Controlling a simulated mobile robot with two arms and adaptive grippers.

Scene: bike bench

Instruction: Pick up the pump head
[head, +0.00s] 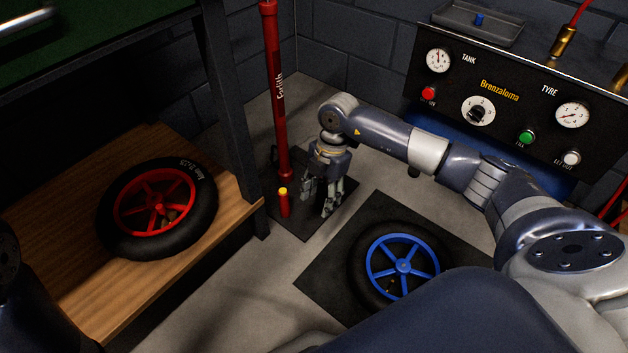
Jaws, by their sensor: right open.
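A small red upright cylinder with a yellow top (284,203), which looks like the pump head, stands near the foot of the tall red pump (275,110), on or beside a dark base plate (300,228). My right gripper (317,203) is open and points down over the base plate, a short way to the right of the small cylinder and apart from it. Nothing shows between its fingers. My left gripper is out of view.
A red-rimmed wheel (158,208) lies on a wooden shelf (75,215) at left, beside a dark post (226,100). A blue-rimmed wheel (402,266) lies on a black mat (325,272). A gauge panel (520,95) stands at the back right.

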